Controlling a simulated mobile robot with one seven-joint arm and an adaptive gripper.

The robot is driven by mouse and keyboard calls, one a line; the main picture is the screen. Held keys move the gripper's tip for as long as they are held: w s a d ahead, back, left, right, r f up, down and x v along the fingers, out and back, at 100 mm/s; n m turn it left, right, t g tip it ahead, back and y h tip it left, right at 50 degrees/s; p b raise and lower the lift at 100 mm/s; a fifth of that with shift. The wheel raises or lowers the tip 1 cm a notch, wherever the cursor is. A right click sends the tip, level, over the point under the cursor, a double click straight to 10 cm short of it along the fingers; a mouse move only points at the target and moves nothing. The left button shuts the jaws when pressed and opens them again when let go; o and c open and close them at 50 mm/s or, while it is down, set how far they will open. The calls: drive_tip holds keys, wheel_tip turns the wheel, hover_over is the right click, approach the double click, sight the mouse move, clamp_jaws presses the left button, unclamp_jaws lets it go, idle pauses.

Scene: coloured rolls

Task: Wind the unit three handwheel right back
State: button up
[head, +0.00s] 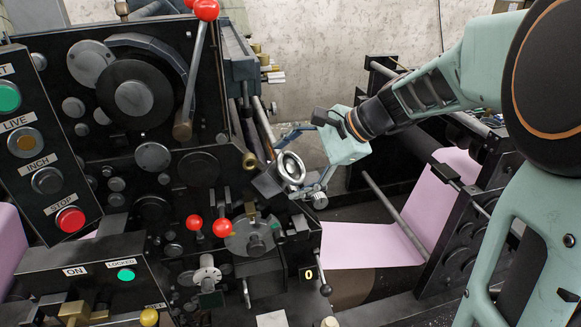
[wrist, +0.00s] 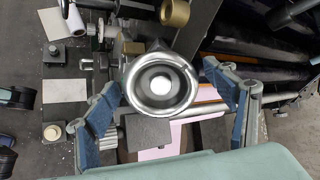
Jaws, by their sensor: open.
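A shiny silver handwheel (head: 290,168) with a dished centre sits on a dark block at the machine's right side. Which unit it belongs to cannot be read. In the wrist view the handwheel (wrist: 134,78) faces the camera, with a pale round hub in the middle. My gripper (wrist: 160,80) is open, with one blue-padded finger left of the wheel and the other right of it. A gap shows between the right finger and the rim; the left fingertip is close to the rim, and contact cannot be told. In the head view my gripper (head: 298,164) reaches in from the right.
Red-knobbed levers (head: 206,10) and a control panel with a red stop button (head: 70,219) stand to the left. A pink web (head: 370,244) and dark rollers lie below and right of my arm. A dark rectangular block (wrist: 146,134) is just below the wheel.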

drive_tip(key=v, duration=1.2)
